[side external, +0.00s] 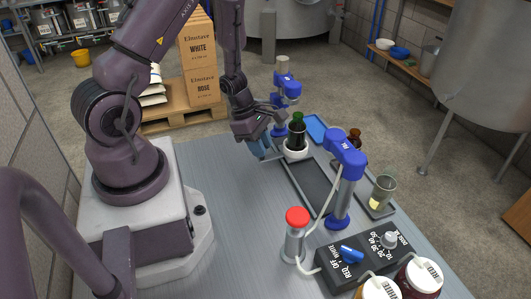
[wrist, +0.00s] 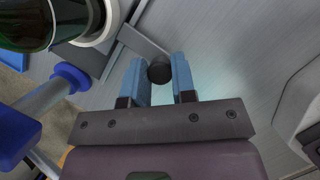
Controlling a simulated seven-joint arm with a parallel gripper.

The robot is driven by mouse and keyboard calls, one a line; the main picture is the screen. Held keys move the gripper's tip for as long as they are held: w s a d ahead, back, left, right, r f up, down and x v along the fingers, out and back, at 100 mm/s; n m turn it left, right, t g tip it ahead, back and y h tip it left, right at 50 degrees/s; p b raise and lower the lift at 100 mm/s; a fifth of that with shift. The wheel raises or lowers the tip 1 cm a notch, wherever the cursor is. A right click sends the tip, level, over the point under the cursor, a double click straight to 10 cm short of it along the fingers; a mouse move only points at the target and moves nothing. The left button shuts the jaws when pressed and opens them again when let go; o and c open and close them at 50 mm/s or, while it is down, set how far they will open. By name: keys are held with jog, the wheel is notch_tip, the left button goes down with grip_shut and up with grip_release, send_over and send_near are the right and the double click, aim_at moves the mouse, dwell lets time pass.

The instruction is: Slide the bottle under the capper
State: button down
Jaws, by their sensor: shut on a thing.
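The dark green bottle (side external: 297,134) stands upright in a white round holder (side external: 295,151) at the far end of a dark track (side external: 309,188). Its lower part also shows at the upper left of the wrist view (wrist: 22,22). The blue capper (side external: 287,88), with a pale top, stands just behind the bottle; I cannot tell if its head is directly above the bottle's mouth. My gripper (side external: 262,140) is beside the holder. In the wrist view its blue fingers (wrist: 158,72) are shut on a dark round knob (wrist: 160,70), next to a grey bar (wrist: 142,41) leading to the holder.
A blue filler head (side external: 347,153) on a post stands nearer, beside the track. A glass (side external: 382,191), a red-topped cylinder (side external: 297,234), a control box (side external: 362,258) and jars (side external: 420,275) stand on the right and front. The table's left middle (side external: 235,205) is clear.

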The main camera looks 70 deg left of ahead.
jog(key=shift+a, duration=0.5)
jog(key=c, duration=0.9)
grip_release()
jog(key=shift+c, duration=0.2)
jog(key=v, duration=1.3)
